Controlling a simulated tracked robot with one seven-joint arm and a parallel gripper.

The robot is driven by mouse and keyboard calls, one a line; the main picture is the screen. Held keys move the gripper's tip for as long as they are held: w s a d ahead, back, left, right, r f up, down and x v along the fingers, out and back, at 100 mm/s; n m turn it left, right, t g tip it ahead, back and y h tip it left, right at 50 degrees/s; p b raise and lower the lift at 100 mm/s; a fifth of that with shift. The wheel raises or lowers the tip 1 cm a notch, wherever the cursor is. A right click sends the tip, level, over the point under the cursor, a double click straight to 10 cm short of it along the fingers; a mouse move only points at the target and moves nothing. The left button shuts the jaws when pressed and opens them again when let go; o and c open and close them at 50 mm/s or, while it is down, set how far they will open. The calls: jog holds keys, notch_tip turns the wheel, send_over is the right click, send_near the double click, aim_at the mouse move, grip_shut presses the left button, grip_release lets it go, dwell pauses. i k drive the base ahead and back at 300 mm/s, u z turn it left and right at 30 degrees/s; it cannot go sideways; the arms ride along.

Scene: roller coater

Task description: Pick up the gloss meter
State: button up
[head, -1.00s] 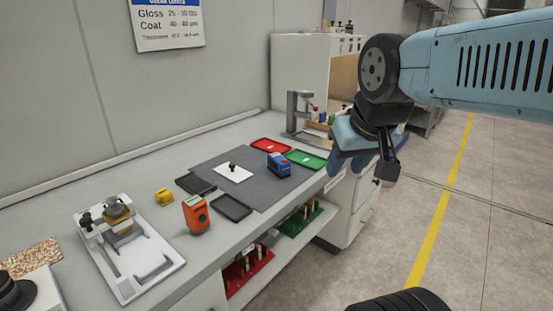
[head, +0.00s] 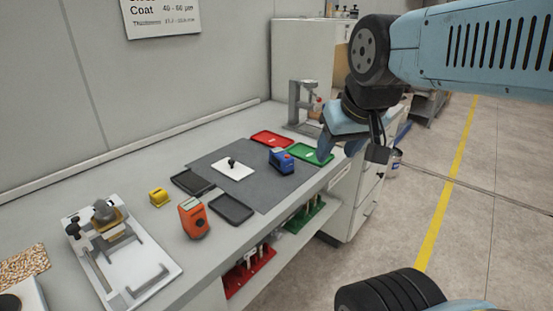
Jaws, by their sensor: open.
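A blue boxy handheld device (head: 281,161) stands on the grey mat, and an orange handheld device (head: 193,218) with a dark base stands on the bench nearer to me. I cannot read a label on either, so I cannot tell which is the gloss meter. I see nothing between the fingers.
The grey mat (head: 247,187) holds a white plate with a black knob (head: 233,168). A grey stand (head: 303,103) is behind; a white fixture (head: 150,274) is front left.

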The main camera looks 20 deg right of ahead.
aim_at(285, 167)
jog(key=u, duration=0.35)
jog(key=k, duration=0.85)
jog(key=u, duration=0.05)
